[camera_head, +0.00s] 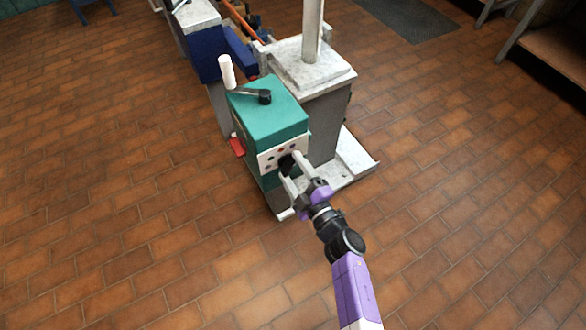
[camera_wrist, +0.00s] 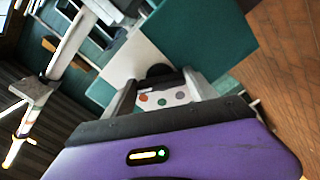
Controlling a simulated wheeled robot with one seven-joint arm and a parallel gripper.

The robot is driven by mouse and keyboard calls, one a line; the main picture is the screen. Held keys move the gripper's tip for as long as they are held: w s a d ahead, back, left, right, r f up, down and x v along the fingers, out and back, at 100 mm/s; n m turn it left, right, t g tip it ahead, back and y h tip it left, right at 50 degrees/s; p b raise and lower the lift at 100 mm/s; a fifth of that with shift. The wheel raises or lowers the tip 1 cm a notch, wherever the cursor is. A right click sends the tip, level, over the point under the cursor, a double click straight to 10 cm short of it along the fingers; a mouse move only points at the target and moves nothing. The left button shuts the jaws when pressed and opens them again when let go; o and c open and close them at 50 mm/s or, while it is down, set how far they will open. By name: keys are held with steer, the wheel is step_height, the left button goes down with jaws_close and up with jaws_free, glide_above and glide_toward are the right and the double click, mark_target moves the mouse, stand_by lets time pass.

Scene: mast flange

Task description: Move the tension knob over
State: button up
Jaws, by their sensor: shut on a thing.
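The tension knob (camera_head: 285,164) is a black knob on the white front panel (camera_head: 267,160) of a teal machine box (camera_head: 270,115). My gripper (camera_head: 292,170) is at the panel with its fingers on either side of the knob, shut on it. In the wrist view the dark knob (camera_wrist: 160,72) shows between the two pale fingers, partly hidden. Colored dots (camera_wrist: 162,98) mark the panel beside it. Which dot the knob points at cannot be told.
A black crank with a white handle (camera_head: 226,72) stands on top of the box. A red part (camera_head: 237,146) sticks out at its left side. A grey pedestal with a mast (camera_head: 312,35) stands behind on a metal base (camera_head: 355,153). The brick floor around is clear.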

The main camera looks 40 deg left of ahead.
steer(key=o, duration=1.4)
steer(key=shift+c, duration=0.2)
steer(key=shift+d, duration=0.1)
steer(key=p+v, duration=0.3)
steer(key=v, duration=0.4)
steer(key=shift+d, duration=0.35)
steer(key=shift+f, duration=0.1)
